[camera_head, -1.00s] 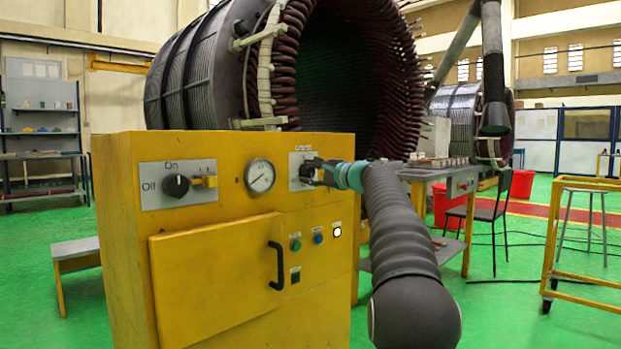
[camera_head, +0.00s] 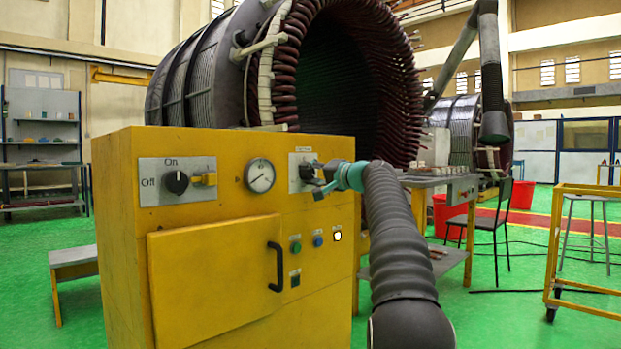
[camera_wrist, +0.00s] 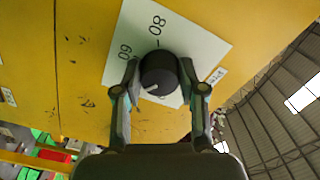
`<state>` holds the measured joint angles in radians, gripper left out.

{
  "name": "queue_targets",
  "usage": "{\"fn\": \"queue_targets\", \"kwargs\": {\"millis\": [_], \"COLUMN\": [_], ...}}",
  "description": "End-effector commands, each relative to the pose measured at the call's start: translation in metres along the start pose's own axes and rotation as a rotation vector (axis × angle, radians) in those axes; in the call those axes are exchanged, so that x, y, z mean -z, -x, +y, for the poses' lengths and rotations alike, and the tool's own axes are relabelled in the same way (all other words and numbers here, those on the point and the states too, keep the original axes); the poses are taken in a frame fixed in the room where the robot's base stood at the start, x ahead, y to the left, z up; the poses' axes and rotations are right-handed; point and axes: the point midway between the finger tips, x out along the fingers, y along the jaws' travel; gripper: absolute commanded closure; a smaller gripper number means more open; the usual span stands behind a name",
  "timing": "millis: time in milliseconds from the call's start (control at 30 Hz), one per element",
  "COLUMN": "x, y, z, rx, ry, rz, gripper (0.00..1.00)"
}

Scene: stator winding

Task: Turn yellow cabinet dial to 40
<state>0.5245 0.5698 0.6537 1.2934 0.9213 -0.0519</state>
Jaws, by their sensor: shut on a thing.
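The yellow cabinet (camera_head: 210,225) stands in front, with a white dial plate (camera_head: 294,160) at its upper right. The black dial (camera_wrist: 158,71) sits on that plate (camera_wrist: 185,40) in the wrist view. The plate appears turned over there, with the marks 60 and 80 readable; other marks are hidden. A short white line on the dial points toward the lower left of the wrist picture. My gripper (camera_wrist: 160,80) is shut on the dial, one finger on each side. In the head view my gripper (camera_head: 318,181) is at the plate and partly hides the dial.
Left of the dial are a gauge (camera_head: 260,176) and an on/off switch (camera_head: 176,183). Below are a green button (camera_head: 295,247), a blue button (camera_head: 318,241) and a black door handle (camera_head: 276,266). A large stator (camera_head: 300,70) stands behind the cabinet.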

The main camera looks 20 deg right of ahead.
Motion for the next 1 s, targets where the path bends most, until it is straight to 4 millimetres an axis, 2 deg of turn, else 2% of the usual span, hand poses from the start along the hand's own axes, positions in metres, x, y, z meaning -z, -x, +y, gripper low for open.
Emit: {"fn": "queue_targets", "kwargs": {"millis": [300, 767, 800, 900, 1000], "x": [-0.0011, -0.0012, -0.0012, -0.0009, -0.0006], "y": [-0.0003, -0.0004, -0.0004, -0.0004, -0.0002], "z": [0.0014, 0.0016, 0.0016, 0.0015, 0.0012], "rx": [-0.001, -0.002, -0.002, -0.001, -0.001], "ry": [0.094, 0.106, 0.106, 0.106, 0.106], "rz": [-0.004, -0.004, -0.004, -0.003, -0.002], "gripper": [0.94, 0.94, 0.55, 0.34, 0.34]}}
